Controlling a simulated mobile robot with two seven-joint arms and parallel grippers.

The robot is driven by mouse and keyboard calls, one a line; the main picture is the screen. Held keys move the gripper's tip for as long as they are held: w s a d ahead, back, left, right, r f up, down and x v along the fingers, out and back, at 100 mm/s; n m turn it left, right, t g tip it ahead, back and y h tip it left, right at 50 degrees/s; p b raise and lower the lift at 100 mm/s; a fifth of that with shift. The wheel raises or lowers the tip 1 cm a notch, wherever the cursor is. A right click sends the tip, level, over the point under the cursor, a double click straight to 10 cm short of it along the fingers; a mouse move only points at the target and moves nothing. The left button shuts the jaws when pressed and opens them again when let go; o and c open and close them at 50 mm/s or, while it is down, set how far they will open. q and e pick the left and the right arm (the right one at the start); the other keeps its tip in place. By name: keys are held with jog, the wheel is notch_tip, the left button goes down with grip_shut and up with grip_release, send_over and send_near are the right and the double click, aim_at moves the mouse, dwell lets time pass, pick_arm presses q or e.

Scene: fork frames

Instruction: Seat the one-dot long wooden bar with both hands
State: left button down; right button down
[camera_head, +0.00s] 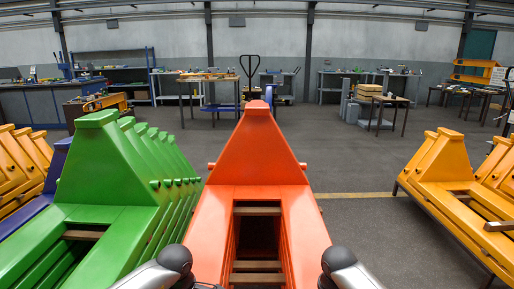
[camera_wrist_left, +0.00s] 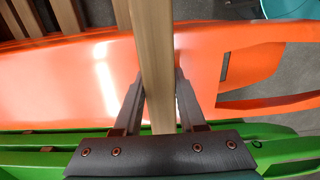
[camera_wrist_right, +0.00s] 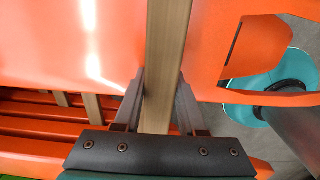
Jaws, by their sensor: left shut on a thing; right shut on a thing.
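A long wooden bar passes between the fingers of both grippers. It shows in the left wrist view (camera_wrist_left: 155,45) and in the right wrist view (camera_wrist_right: 166,45). My left gripper (camera_wrist_left: 161,76) and my right gripper (camera_wrist_right: 161,78) are shut on it, one at each side of the orange frame (camera_head: 208,218). The bar lies across the frame's orange side rails in the wrist views. I see no dot mark on it, and cannot tell whether it rests in a seat. In the head view, the grippers are mostly below the lower edge.
Other wooden crosspieces (camera_head: 257,211) span the orange frame's central slot. A row of green frames (camera_head: 98,190) stands close on the left. Yellow frames (camera_head: 447,170) stand on the right, with open floor between. Workbenches (camera_head: 210,78) line the back.

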pick_arm(q)
jog(key=c, duration=0.6)
grip_release()
jog(key=shift+c, duration=0.2)
pick_arm(e)
jog(key=c, duration=0.6)
grip_release()
jog(key=shift+c, duration=0.2)
pick_arm(q)
jog(key=o, duration=0.6)
jog(key=shift+c, duration=0.2)
pick_arm(e)
jog(key=o, duration=0.6)
jog(key=shift+c, duration=0.2)
pick_arm(q)
jog(key=shift+o, duration=0.4)
pick_arm(e)
jog(key=shift+o, duration=0.4)
pick_arm(q)
jog(key=shift+r, duration=5.55)
pick_arm(e)
jog(key=shift+r, duration=5.55)
